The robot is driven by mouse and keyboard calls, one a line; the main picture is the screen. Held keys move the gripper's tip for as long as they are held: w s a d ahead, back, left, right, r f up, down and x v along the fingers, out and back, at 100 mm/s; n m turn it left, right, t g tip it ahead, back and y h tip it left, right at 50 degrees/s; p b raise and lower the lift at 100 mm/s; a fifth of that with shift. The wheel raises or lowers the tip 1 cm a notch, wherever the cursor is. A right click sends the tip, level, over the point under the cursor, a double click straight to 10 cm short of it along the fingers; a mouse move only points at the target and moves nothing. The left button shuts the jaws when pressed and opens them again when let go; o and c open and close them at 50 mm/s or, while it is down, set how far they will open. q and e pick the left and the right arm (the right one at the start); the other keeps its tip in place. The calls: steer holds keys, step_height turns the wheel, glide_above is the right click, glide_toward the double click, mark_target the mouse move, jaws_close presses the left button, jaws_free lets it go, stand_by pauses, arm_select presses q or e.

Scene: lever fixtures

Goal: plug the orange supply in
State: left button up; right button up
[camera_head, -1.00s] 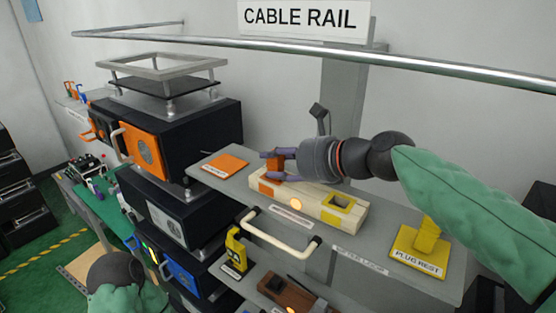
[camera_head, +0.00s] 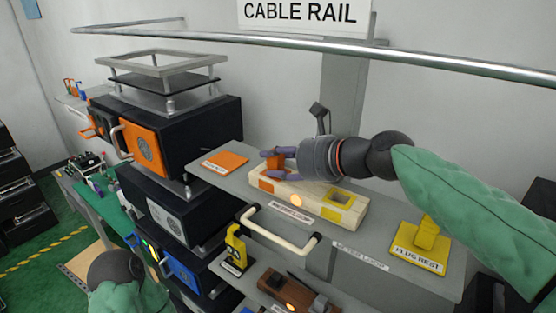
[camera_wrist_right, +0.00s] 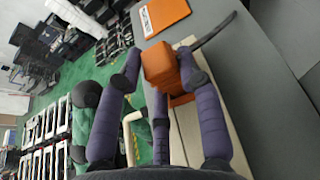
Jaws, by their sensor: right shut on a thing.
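My right gripper (camera_head: 276,163) is shut on an orange plug (camera_wrist_right: 160,68) with a dark cable, seen between its purple fingers in the right wrist view. The plug is at the orange-marked end of a pale wooden block (camera_head: 305,200). I cannot tell whether it touches or sits in the block. The block's other end has a yellow-framed opening (camera_head: 342,198). The orange-fronted supply box (camera_head: 143,150) stands on the rack at left, with a pale handle. My left arm shows only at the lower left; its gripper is out of view.
An orange pad (camera_head: 226,160) lies left of the block on the grey shelf. A yellow plug rest (camera_head: 420,250) stands at right. A pale bar handle (camera_head: 278,240) sticks out in front of the shelf. The metal cable rail (camera_head: 330,46) runs above.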

steer(key=shift+f, duration=0.25)
steer(key=o, duration=1.2)
steer(key=shift+a+f, duration=0.1)
steer(key=shift+a, duration=0.05)
